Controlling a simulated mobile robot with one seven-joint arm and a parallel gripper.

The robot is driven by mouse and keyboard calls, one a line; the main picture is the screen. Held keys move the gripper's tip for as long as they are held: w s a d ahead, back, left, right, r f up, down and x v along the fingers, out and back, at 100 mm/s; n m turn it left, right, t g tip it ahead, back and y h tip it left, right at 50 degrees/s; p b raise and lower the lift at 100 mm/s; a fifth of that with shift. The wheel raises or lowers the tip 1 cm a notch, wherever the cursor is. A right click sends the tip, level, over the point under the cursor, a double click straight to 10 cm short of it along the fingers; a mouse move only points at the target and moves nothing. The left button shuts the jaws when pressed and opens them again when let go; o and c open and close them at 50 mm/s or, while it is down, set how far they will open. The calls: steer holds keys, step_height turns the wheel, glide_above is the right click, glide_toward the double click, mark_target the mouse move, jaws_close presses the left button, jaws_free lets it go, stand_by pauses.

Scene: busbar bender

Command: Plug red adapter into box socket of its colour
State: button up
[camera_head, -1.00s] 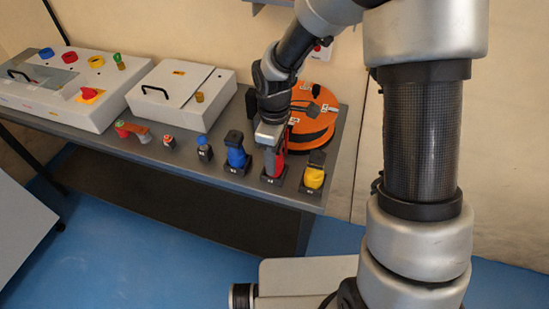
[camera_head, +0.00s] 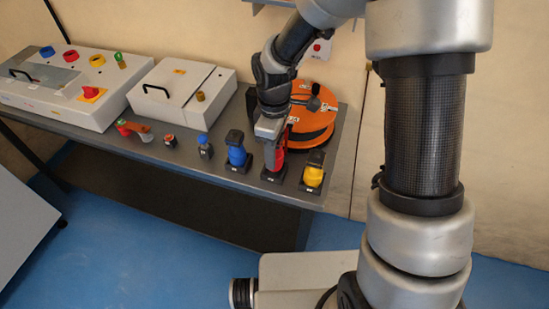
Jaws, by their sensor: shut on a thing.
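The red adapter (camera_head: 279,160) stands upright at its black holder (camera_head: 273,177) near the front edge of the bench. My gripper (camera_head: 269,143) is above it, pointing down and shut on its upper part. The jaws hide much of the adapter, and I cannot tell whether its base is clear of the holder. The white box (camera_head: 40,95) at the far left has a round red socket (camera_head: 70,54) on top, between a blue socket (camera_head: 47,52) and a yellow socket (camera_head: 97,61).
A blue adapter (camera_head: 237,155) and a yellow adapter (camera_head: 313,176) flank the red one closely. An orange cable reel (camera_head: 318,103) stands behind my gripper.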

steer(key=shift+r+p, duration=1.85)
steer(key=shift+r, duration=0.7)
steer(key=shift+f, duration=0.1)
